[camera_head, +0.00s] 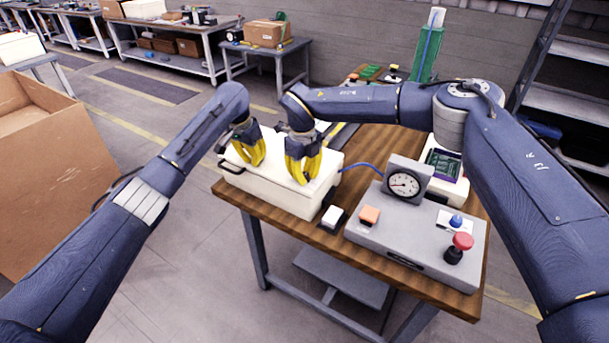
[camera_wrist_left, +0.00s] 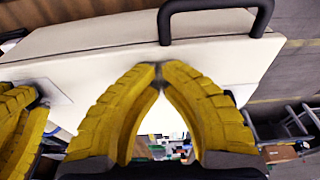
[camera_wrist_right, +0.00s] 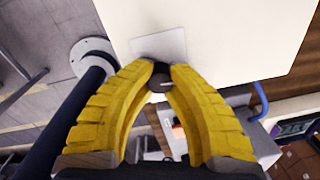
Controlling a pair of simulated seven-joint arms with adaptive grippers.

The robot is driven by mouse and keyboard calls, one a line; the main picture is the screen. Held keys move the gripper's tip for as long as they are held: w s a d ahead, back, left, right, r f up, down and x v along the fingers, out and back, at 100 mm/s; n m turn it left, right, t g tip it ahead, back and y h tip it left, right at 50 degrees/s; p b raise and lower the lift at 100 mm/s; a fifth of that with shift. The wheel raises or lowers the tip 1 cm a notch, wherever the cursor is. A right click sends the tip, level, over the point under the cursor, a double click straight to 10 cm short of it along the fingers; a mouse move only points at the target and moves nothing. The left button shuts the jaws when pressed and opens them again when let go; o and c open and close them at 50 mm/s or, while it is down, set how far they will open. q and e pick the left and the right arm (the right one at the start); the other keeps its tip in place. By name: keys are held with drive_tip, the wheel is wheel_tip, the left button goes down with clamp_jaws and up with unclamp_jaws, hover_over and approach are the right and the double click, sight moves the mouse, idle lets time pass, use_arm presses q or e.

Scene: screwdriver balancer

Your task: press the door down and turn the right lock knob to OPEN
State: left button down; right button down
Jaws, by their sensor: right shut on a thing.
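The door is the white lid (camera_head: 272,170) of a white box on the wooden table. It looks level and lies down on the box. Its black handle (camera_head: 231,168) is at the left front, and the handle also shows in the left wrist view (camera_wrist_left: 215,14). My left gripper (camera_head: 253,163) is shut and empty, its fingertips together at the lid near the handle. My right gripper (camera_head: 303,180) is shut on the dark round right lock knob (camera_wrist_right: 160,84), beside a pale label plate (camera_wrist_right: 160,45). The label's text and the knob's pointer cannot be read.
A grey control box (camera_head: 415,235) with a gauge (camera_head: 404,184), an orange switch (camera_head: 370,214) and a red button (camera_head: 462,242) stands right of the white box. A small black-and-white switch (camera_head: 332,217) sits between them. A blue cable (camera_head: 362,168) runs behind. A cardboard box (camera_head: 50,170) stands left.

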drive_tip(key=shift+s+f+n, duration=0.2)
drive_tip(key=shift+s+n, duration=0.1)
drive_tip(key=shift+n, duration=0.3)
drive_tip(key=c, duration=1.6)
unclamp_jaws()
drive_tip(key=shift+d, duration=0.1)
drive_tip(key=o, duration=0.5)
drive_tip(key=shift+w+r, duration=0.1)
drive_tip(key=shift+w+r, duration=0.1)
drive_tip(key=shift+r, duration=0.35)
wheel_tip(320, 180, up, 11)
drive_tip(key=shift+s+a, duration=0.2)
drive_tip(key=shift+s, duration=0.1)
